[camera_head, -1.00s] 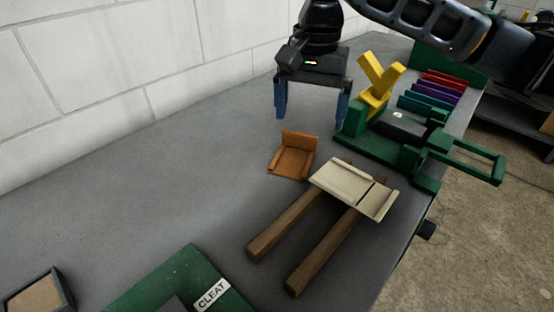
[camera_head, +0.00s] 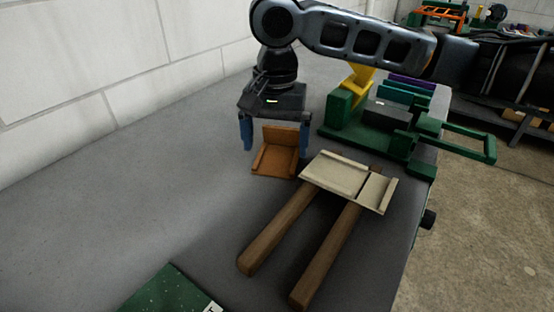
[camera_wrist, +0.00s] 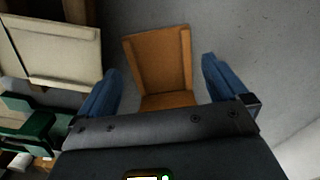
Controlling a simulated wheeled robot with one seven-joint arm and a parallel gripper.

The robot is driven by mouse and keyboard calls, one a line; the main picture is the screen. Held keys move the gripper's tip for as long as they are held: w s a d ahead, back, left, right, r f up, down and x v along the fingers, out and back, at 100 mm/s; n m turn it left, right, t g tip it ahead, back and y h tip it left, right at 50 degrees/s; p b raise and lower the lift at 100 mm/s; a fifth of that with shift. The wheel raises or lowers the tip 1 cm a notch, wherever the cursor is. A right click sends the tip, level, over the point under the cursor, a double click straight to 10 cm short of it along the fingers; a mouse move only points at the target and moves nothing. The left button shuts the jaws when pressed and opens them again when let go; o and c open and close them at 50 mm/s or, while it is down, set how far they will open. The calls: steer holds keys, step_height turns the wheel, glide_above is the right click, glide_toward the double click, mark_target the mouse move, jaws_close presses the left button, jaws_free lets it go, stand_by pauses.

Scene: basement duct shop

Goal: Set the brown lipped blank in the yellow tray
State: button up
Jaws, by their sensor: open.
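The brown lipped blank (camera_head: 274,162), an orange-brown plate with raised edges, lies on the grey bench near the middle of the head view. It also shows in the wrist view (camera_wrist: 160,62). My gripper (camera_head: 275,143) points down over its far side, with blue fingers spread wide. In the wrist view the blank appears between the two fingers, with gaps on both sides; I see no contact. The blank's near end is partly hidden by my gripper body there. I cannot make out a yellow tray in either current view.
A cream lipped plate (camera_head: 345,177) rests across two wooden bars (camera_head: 278,230) right of the blank. Behind it stands a green fixture (camera_head: 345,120) with a yellow upright piece (camera_head: 358,78). A green board (camera_head: 165,290) lies at the front. The bench's left side is clear.

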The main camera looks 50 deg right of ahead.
mark_target(276, 164)
steer(key=shift+s+f, duration=0.1)
steer(key=shift+f, duration=1.45)
steer(key=c, duration=0.9)
steer(key=shift+r, duration=0.15)
